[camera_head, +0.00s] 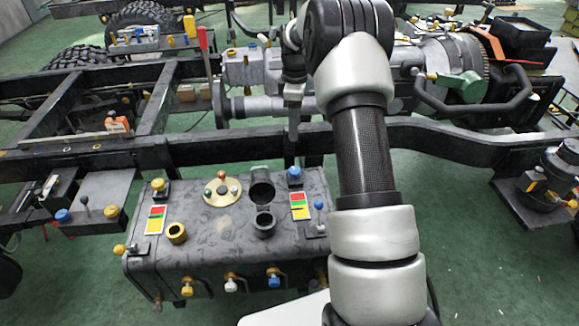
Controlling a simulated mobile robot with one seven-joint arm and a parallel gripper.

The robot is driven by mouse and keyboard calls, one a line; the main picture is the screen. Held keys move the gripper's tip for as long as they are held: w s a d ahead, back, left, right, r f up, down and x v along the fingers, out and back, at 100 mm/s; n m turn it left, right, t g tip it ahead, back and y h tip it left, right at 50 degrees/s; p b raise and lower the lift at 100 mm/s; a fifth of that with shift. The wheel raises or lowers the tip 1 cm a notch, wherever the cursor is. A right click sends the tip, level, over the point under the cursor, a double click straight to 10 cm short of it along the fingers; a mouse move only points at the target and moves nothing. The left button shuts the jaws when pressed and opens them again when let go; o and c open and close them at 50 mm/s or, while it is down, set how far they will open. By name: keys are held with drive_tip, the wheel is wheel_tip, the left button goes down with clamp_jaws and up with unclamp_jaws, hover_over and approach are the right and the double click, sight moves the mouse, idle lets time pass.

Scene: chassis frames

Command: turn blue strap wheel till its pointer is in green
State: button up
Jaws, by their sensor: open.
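A dark tank (215,240) hangs on the near side of the chassis rail. A blue wheel (294,173) stands at its back right corner, just behind a red, yellow and green scale plate (300,206). Its pointer is too small to make out, so I cannot tell which colour it is on. Another blue wheel (273,278) is on the tank's front face. I cannot tell for certain which is the strap wheel. My gripper (293,134) points down above the rail, behind the back right blue wheel and apart from it. It is open, seen edge-on, and seems empty.
A yellow wheel (158,186) with a similar scale plate (155,219) is at the tank's left. An open dark filler neck (263,190) stands left of the blue wheel. The chassis rail (230,145) runs behind the tank. Green floor (480,260) is clear at right.

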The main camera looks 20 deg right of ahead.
sight(294, 169)
wheel_tip(294, 169, down, 17)
drive_tip(key=b, duration=0.3)
drive_tip(key=shift+f, duration=0.2)
drive_tip(key=c, duration=1)
drive_tip(key=shift+c, duration=0.2)
drive_tip(key=shift+m, duration=0.3)
drive_tip(key=shift+m, duration=3.1)
